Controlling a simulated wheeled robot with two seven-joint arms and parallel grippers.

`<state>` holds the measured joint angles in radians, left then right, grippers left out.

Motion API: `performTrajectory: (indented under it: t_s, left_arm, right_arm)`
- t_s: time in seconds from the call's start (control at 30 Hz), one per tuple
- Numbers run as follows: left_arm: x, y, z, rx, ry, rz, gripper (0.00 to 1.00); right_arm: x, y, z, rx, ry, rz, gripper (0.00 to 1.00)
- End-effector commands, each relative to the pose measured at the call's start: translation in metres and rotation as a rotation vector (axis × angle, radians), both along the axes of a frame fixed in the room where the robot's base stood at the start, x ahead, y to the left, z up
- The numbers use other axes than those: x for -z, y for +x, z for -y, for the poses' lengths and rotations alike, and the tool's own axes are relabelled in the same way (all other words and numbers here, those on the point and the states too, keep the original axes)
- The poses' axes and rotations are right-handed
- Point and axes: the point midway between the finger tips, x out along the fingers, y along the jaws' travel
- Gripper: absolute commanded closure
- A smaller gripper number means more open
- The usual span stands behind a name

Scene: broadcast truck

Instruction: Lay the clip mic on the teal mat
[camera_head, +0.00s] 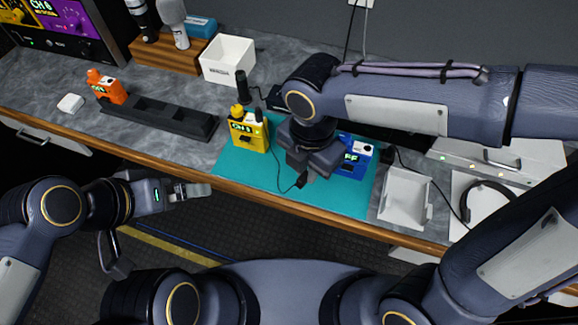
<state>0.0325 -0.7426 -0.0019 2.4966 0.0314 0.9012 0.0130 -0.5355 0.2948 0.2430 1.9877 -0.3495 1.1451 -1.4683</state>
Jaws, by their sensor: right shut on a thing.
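The teal mat (237,178) lies near the bench's front edge. A yellow pack (249,134) with a lit display stands on its left part. A thin dark cable runs from this pack down the mat to the small black clip mic (301,181). My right gripper (297,174) reaches down over the middle of the mat and is shut on the clip mic, low over the mat; contact with the mat cannot be told. A blue pack (352,163) is at the mat's right, partly hidden by my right arm. My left gripper (205,190) is off the bench's front edge, its jaw gap unclear.
A black charging rack (160,117) with an orange pack (106,87) is at left. A white bin (228,60) stands behind the mat. A white tray (405,198) and headphones (486,187) are at right. Free mat shows at front.

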Motion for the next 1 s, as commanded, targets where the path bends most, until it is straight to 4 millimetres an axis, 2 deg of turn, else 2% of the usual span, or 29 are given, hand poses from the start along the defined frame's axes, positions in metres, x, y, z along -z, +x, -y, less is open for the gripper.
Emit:
performTrajectory:
  t_s: [0.1, 0.3, 0.47, 0.67, 1.0]
  left_arm:
    - [-0.001, 0.0, 0.0, 0.0, 0.0, 0.0, 0.0]
    - [-0.002, 0.0, 0.0, 0.0, 0.0, 0.0, 0.0]
    - [-0.002, 0.0, 0.0, 0.0, 0.0, 0.0, 0.0]
    - [0.0, 0.0, 0.0, 0.0, 0.0, 0.0, 0.0]
    - [0.0, 0.0, 0.0, 0.0, 0.0, 0.0, 0.0]
  right_arm:
    - [0.024, 0.018, -0.013, -0.003, -0.005, -0.005, 1.0]
    - [0.05, 0.037, -0.026, 0.0, -0.002, -0.001, 1.0]
    - [0.06, 0.043, -0.031, 0.0, -0.002, -0.001, 1.0]
    - [0.088, 0.045, -0.032, 0.0, -0.002, -0.001, 1.0]
    - [0.093, 0.045, -0.032, 0.001, 0.0, 0.0, 1.0]
